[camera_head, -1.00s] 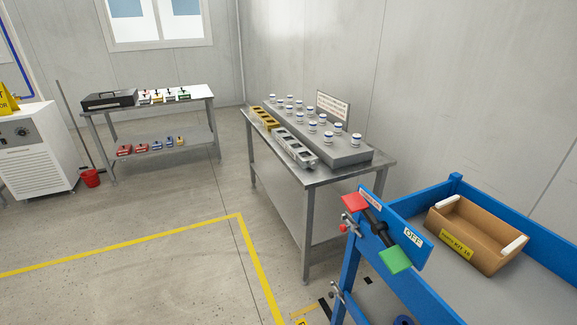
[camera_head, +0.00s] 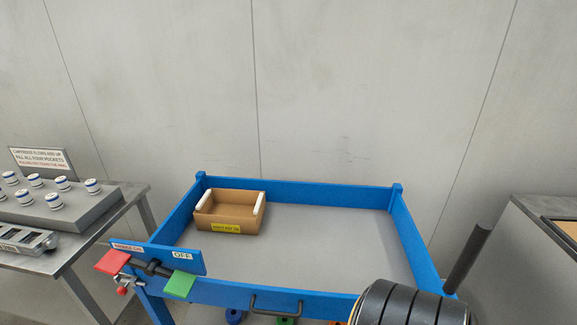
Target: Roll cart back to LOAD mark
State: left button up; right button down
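The blue cart (camera_head: 330,192) stands in front of me, near the wall, with a grey deck and a raised blue rim. A dark handle (camera_head: 276,305) is on its front side. At its front left corner is a black pedal bar with a red pad (camera_head: 112,262) at the left and a green pad (camera_head: 179,285) at the right. A blue plate behind it reads OFF above the green pad. A brown box (camera_head: 230,212) with a yellow label sits in the cart's back left. The LOAD mark and the floor around the cart's base are not in view. Neither gripper shows.
A metal table (camera_head: 70,247) with white-capped parts and a sign (camera_head: 41,159) stands at the left, close to the cart. A grey bench (camera_head: 530,250) stands at the right. A dark ribbed cylinder hides the cart's front right corner. Blue, green and orange items show below the deck.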

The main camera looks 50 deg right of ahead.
aim_at(328, 237)
jog(key=z, duration=1.5)
